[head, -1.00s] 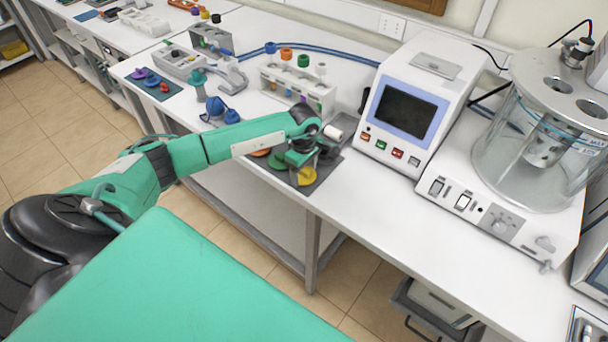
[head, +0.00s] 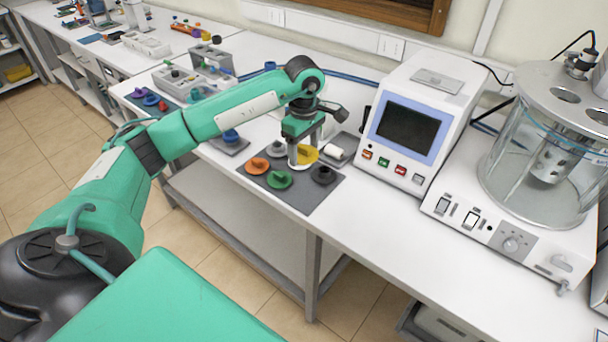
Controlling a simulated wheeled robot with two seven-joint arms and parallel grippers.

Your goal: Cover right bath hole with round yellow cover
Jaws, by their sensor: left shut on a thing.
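The fingers hide part of the cover, and the exact gap to the mat is hard to tell. The glass bath (head: 540,165) stands at the right, well apart from the gripper. Its grey lid (head: 535,85) has two open round holes, a left hole (head: 565,95) and a right hole (head: 597,116). My right gripper is not in view.
The dark mat (head: 305,202) bears orange (head: 257,166), green (head: 279,180), grey (head: 276,148) and black (head: 323,175) covers. A white instrument with a screen (head: 408,130) stands between mat and bath. The table front right of the mat is clear.

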